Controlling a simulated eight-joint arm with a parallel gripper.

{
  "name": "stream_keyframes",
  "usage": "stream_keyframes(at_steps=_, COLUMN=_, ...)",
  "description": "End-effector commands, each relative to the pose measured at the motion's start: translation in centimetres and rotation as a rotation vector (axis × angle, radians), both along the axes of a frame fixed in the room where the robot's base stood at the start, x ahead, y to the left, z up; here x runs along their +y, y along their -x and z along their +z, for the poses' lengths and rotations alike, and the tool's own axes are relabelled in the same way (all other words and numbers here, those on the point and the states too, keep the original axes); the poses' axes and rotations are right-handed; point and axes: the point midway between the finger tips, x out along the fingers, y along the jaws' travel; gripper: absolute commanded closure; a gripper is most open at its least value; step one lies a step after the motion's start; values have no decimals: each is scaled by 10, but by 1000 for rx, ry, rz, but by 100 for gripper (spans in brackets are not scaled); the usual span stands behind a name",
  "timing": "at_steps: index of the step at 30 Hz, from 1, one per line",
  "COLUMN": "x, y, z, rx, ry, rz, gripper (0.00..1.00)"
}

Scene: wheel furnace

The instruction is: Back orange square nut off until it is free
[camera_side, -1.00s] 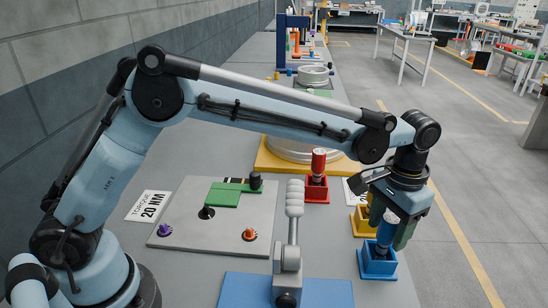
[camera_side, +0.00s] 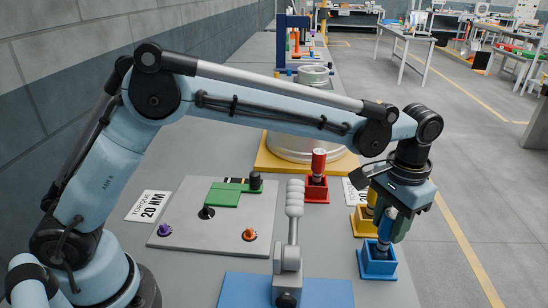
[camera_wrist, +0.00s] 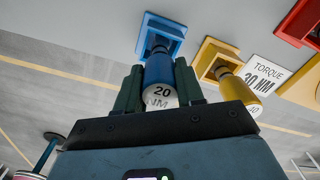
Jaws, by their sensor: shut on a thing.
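The orange nut (camera_side: 250,234) sits on the grey plate (camera_side: 190,238), at its front right corner; it is too small to make out its shape or thread. My gripper (camera_side: 391,226) is well to the right of it. The gripper is shut on the blue 20 NM tool (camera_wrist: 160,80), which stands upright between the fingers. The tool's dark lower end is at the blue holder (camera_side: 377,268). In the wrist view it reaches into that holder (camera_wrist: 160,32); how deep is hidden.
A red tool (camera_side: 318,162) stands in a red holder (camera_side: 316,190). A grey lever (camera_side: 293,225) rises from a blue base.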

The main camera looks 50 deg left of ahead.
Motion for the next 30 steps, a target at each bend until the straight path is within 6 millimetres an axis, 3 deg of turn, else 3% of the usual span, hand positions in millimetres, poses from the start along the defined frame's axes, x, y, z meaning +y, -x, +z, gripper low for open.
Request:
stream_keyframes(at_steps=18, x=0, y=0, z=34, rx=0, ry=0, rz=0, gripper=100)
stream_keyframes(at_steps=30, x=0, y=0, z=39, rx=0, ry=0, rz=0, gripper=100)
